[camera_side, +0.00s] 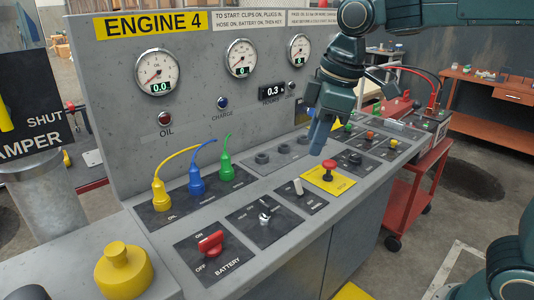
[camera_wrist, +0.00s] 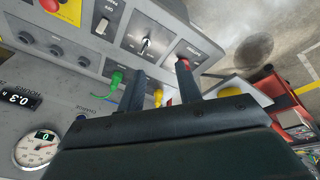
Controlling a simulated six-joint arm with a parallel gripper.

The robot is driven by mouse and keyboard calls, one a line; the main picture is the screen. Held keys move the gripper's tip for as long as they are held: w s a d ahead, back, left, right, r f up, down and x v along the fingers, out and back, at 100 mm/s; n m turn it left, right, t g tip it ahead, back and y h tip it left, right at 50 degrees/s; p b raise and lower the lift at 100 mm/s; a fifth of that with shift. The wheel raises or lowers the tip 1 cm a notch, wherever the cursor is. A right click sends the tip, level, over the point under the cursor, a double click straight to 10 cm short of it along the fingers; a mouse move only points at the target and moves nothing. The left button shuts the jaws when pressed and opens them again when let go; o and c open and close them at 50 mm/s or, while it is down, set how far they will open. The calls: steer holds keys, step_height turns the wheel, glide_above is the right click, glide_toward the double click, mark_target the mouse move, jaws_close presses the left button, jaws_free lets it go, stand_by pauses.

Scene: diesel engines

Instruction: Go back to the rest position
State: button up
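My gripper (camera_side: 335,112) hangs above the sloping control panel of the engine console (camera_side: 150,120), near the red stop button (camera_side: 328,170) in the side view. In the wrist view my gripper (camera_wrist: 161,70) shows two dark fingers spread apart, with nothing held between them. The fingers look clear of the panel, though the exact height is hard to tell. Behind the fingers in the wrist view are the green plug (camera_wrist: 115,80) and a key switch (camera_wrist: 145,43). The red battery switch (camera_side: 210,243) is partly hidden behind one finger in the wrist view.
Yellow, blue and green plugs (camera_side: 160,192) with cables stand upright in the panel. A yellow cap (camera_side: 124,270) stands at front left, beside a damper post (camera_side: 52,190). A red cart (camera_side: 405,190) is behind the console at right. Open floor (camera_side: 440,235) lies right of the console.

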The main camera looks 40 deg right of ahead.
steer(key=s+d+f+m+t, duration=0.1)
steer(key=s+d+m, duration=0.3)
steer(key=s, duration=0.4)
steer(key=s+d+f+m+t, duration=0.1)
steer(key=s+d+f+m, duration=0.3)
steer(key=s, duration=0.5)
steer(key=shift+s+m+t+h, duration=0.15)
steer(key=shift+m+t+h, duration=0.15)
steer(key=shift+m+t, duration=0.1)
